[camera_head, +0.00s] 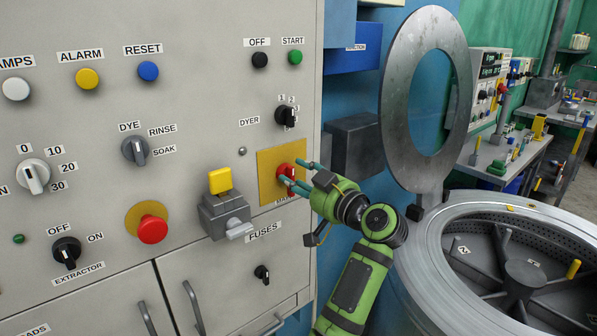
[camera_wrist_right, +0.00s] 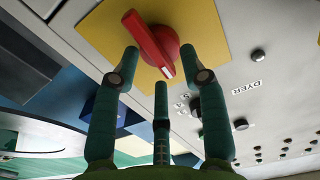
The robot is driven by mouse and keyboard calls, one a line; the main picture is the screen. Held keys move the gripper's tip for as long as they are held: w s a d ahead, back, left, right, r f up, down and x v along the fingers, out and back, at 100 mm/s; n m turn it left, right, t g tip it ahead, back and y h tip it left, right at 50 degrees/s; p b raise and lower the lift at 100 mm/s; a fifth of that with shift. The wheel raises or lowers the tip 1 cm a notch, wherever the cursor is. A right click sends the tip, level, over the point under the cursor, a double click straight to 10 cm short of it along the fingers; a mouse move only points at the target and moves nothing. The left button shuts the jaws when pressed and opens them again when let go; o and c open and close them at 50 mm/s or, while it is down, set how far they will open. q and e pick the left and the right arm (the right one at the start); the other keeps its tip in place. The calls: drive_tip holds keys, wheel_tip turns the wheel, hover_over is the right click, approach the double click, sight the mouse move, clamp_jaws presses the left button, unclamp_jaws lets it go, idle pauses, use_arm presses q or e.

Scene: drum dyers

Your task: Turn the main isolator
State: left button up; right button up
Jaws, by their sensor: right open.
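The main isolator is a red rotary knob (camera_head: 286,172) on a square yellow plate (camera_head: 266,180), at the right side of the grey control panel. Its label below is partly hidden by my right gripper. My right gripper (camera_head: 296,176) is open at the knob, its green fingers pointing toward the panel. In the right wrist view the red knob (camera_wrist_right: 152,42) has a raised grip bar, seen slanted, with its lower end between the fingertips of my open gripper (camera_wrist_right: 160,62). I cannot tell whether any finger touches it. My left gripper is out of view.
A grey box with a yellow top (camera_head: 220,180) and lever juts out left of the plate. A red emergency button (camera_head: 152,229) is further left. The dyer switch (camera_head: 286,115) is above. A round metal door (camera_head: 396,110) and open drum (camera_head: 430,262) stand right.

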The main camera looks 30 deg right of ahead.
drive_tip(key=shift+w, duration=0.25)
drive_tip(key=shift+c, duration=0.4)
clamp_jaws()
